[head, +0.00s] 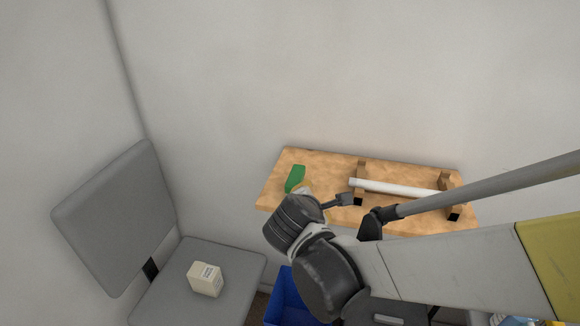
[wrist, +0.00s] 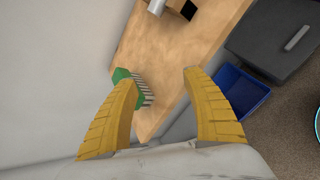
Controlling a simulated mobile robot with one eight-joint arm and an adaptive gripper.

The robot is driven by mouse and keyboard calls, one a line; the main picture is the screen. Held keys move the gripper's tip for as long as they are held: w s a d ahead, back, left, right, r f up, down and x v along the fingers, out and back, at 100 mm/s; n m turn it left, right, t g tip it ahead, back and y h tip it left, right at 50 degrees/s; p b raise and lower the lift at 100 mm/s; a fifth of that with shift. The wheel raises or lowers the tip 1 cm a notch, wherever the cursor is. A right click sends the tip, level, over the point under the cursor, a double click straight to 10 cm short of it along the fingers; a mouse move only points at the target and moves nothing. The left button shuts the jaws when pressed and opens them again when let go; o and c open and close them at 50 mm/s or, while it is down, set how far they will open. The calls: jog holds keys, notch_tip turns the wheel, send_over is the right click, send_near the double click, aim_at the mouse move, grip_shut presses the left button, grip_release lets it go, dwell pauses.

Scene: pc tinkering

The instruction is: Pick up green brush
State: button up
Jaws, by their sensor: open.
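The green brush (head: 295,178) lies on the left end of the wooden table (head: 330,160) in the head view. In the wrist view the brush (wrist: 121,75) shows a green body with grey bristles facing right. My gripper (wrist: 160,80) is open and empty, with its yellow fingers spread. The left finger covers part of the brush in the wrist view, and the brush lies beyond the fingertips. In the head view my arm hides most of the gripper and part of the table's front edge.
A white roll (head: 395,187) rests on wooden holders at the table's right. A grey chair (head: 120,215) with a small white box (head: 205,279) stands at left. A blue bin (head: 285,300) is on the floor below the table. A wall stands behind the table.

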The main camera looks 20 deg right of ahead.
aim_at(297, 177)
jog(key=w+a+n, duration=0.1)
jog(key=n, duration=0.1)
jog(key=w+a+r+n+t+p, duration=0.1)
jog(key=w+n, duration=0.1)
jog(key=n, duration=0.1)
jog(key=w+a+r+n+t+h, duration=0.1)
jog(key=n, duration=0.1)
jog(key=shift+w+n+p, duration=0.15)
jog(key=shift+n+p, duration=0.15)
jog(key=shift+n, duration=0.1)
jog(key=shift+w+a+n+t+h, duration=0.3)
jog(key=shift+w+a+n+t, duration=0.15)
jog(key=shift+n, duration=0.55)
jog(key=b+x, duration=0.1)
jog(key=x, duration=0.4)
jog(key=shift+w, duration=0.15)
jog(key=x, duration=0.1)
jog(key=b+x, duration=0.1)
jog(key=x, duration=0.3)
jog(key=shift+w+a+f+b, duration=0.2)
jog(key=shift+w+f+b, duration=0.1)
jog(key=shift+b, duration=0.1)
jog(key=shift+r, duration=0.15)
jog(key=shift+c, duration=0.2)
grip_shut()
